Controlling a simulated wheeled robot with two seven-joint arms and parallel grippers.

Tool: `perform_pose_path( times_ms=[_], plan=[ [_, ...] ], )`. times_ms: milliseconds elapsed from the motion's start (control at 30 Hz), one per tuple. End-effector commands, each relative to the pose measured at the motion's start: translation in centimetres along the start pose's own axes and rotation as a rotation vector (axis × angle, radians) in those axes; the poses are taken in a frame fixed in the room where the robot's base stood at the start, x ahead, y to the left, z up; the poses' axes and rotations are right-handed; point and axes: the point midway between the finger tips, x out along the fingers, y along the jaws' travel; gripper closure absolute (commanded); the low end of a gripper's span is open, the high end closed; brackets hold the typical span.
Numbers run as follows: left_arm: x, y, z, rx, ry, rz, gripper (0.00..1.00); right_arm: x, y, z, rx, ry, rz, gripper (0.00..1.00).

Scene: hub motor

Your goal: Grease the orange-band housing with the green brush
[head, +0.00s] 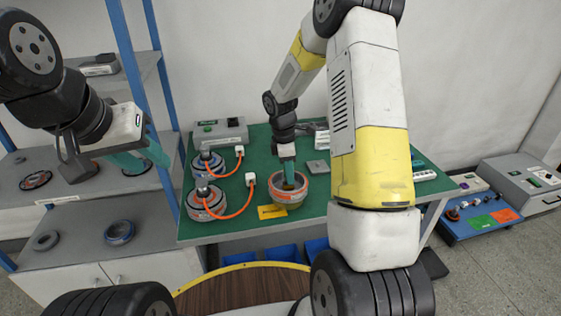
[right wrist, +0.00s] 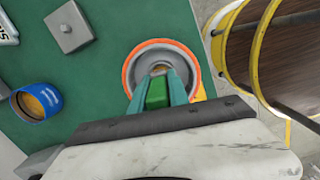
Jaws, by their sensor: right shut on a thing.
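The orange-band housing (head: 297,199) stands on the green table top in the head view, open side up. In the right wrist view the housing (right wrist: 192,66) shows as a grey ring with an orange rim. My right gripper (head: 288,178) points down over the housing's opening. In the right wrist view its teal fingers (right wrist: 161,84) are shut on the green brush (right wrist: 157,93). The brush's tip is at or inside the opening; whether it touches the wall cannot be told. My left gripper (head: 143,157) is open and empty at the left, before the shelf.
Two motor units (head: 205,203) with orange cables stand left of the housing. A yellow label (head: 272,212) lies in front of it. A blue tin (right wrist: 36,103) with yellow-orange contents and a grey block (right wrist: 69,27) are on the table. A round wooden-topped stand (head: 243,290) is nearer me.

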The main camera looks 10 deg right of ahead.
Motion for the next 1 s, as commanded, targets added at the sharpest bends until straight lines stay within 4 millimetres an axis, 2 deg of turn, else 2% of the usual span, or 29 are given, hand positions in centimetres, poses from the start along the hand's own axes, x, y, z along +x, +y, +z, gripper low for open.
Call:
perform_pose_path(
  times_ms=[133,467,1000],
  plan=[
    [0.0,0.0,0.0,0.0,0.0,0.0,0.64,0.1,0.0,-0.1,0.153,0.002,-0.019,1.0],
    [0.0,0.0,0.0,0.0,0.0,0.0,0.64,-0.1,0.0,0.0,0.17,0.003,-0.02,1.0],
    [0.0,0.0,0.0,0.0,0.0,0.0,0.64,-4.2,0.1,0.5,0.169,0.003,-0.018,1.0]
  ],
)
